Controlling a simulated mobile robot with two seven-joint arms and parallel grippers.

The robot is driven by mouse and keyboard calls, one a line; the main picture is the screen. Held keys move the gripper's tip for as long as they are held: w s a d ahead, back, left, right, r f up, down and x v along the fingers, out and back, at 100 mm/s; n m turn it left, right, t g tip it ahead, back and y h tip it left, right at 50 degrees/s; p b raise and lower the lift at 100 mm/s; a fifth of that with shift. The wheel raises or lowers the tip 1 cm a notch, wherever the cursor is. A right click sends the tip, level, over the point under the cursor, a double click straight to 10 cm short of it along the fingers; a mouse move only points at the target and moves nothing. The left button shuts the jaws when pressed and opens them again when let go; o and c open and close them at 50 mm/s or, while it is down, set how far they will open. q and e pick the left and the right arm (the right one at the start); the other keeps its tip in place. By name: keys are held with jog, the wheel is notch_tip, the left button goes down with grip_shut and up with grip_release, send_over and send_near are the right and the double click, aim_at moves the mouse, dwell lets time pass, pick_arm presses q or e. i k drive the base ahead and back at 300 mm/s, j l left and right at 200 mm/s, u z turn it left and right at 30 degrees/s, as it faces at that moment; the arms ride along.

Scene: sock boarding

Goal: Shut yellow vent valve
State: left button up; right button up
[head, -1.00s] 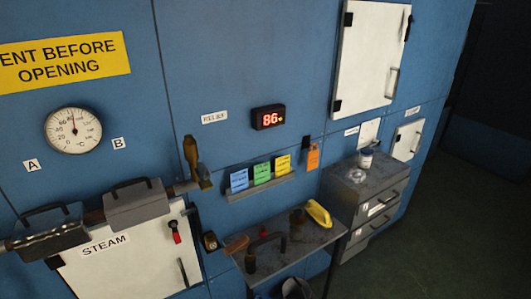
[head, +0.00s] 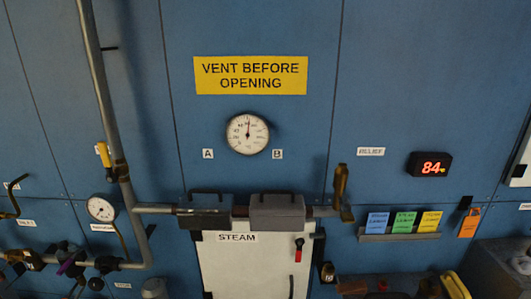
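A yellow valve handle (head: 103,154) shows at the left in the head view, beside the grey vertical pipe (head: 92,60). The handle stands nearly upright, roughly along the pipe, and joins a dark fitting (head: 121,171) on it. No tag naming this valve is readable. Neither of my grippers is in view.
A small gauge (head: 101,208) sits below the yellow handle. A horizontal pipe with two grey boxes (head: 277,211) runs above the white STEAM door (head: 245,270). A brass lever (head: 341,185) stands at its right end. More valves and pipes crowd the lower left.

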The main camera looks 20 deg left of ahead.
aim_at(111, 177)
jog(key=u, duration=1.75)
jog(key=i+j+u, duration=0.1)
jog(key=i+j, duration=1.15)
